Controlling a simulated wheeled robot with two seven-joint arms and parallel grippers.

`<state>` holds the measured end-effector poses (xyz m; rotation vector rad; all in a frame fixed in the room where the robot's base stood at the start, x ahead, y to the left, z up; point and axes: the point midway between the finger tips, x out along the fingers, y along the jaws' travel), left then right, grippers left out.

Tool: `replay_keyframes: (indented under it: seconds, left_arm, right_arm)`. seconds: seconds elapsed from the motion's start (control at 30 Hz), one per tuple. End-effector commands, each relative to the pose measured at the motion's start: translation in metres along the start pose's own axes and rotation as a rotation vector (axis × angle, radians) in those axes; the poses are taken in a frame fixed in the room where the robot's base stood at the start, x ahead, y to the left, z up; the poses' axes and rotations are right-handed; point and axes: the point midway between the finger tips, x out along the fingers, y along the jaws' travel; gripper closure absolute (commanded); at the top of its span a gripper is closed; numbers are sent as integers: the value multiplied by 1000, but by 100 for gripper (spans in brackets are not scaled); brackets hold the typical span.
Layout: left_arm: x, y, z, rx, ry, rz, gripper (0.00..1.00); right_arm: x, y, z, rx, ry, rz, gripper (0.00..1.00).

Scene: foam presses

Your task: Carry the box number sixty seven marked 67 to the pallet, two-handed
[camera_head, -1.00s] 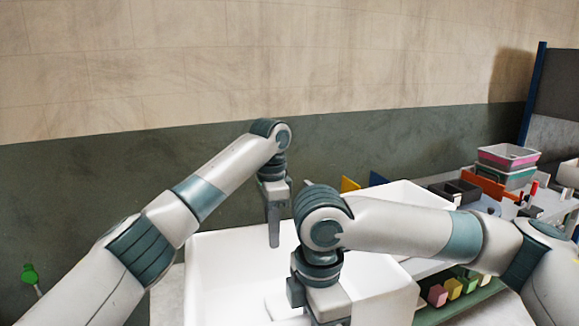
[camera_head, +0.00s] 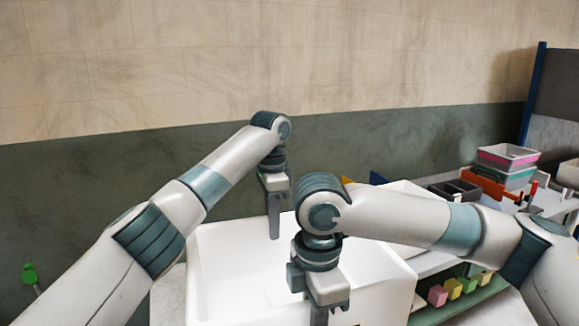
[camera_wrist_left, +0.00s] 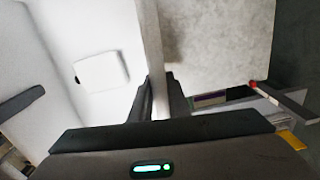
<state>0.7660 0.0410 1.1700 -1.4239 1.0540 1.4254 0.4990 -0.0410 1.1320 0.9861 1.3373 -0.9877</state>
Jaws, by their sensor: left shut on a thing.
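A large white open box (camera_head: 215,290) fills the lower middle of the head view; no number shows on the sides I see. My left gripper (camera_head: 274,236) points down at its far wall. In the left wrist view, the fingers (camera_wrist_left: 160,100) are shut on the box's thin white wall (camera_wrist_left: 150,40). My right gripper (camera_head: 319,318) points down over the near part of the box. Its fingertips are cut off by the lower edge, so its grip is hidden. A pale rectangular piece (camera_wrist_left: 102,72) shows inside the box in the left wrist view. No pallet is recognisable.
A bench at the right holds stacked pink and green-rimmed bins (camera_head: 508,157), dark trays (camera_head: 455,188) and orange dividers (camera_head: 487,183). Several coloured blocks (camera_head: 454,288) sit on a lower shelf. Another white container (camera_head: 408,187) stands behind my right arm. A wall closes the back.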

Motion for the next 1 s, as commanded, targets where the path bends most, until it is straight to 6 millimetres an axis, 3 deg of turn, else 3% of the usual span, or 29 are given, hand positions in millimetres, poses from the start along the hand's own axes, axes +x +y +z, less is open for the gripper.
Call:
replay_keyframes:
  seconds: [0.27, 1.0]
  left_arm:
    - [-13, 4, 1, 0, 2, -3, 100]
    - [-82, 28, 9, -1, 1, -3, 100]
  right_arm:
    - [-12, -4, -2, -1, 0, 1, 100]
    - [-80, -29, -9, -1, -1, 0, 100]
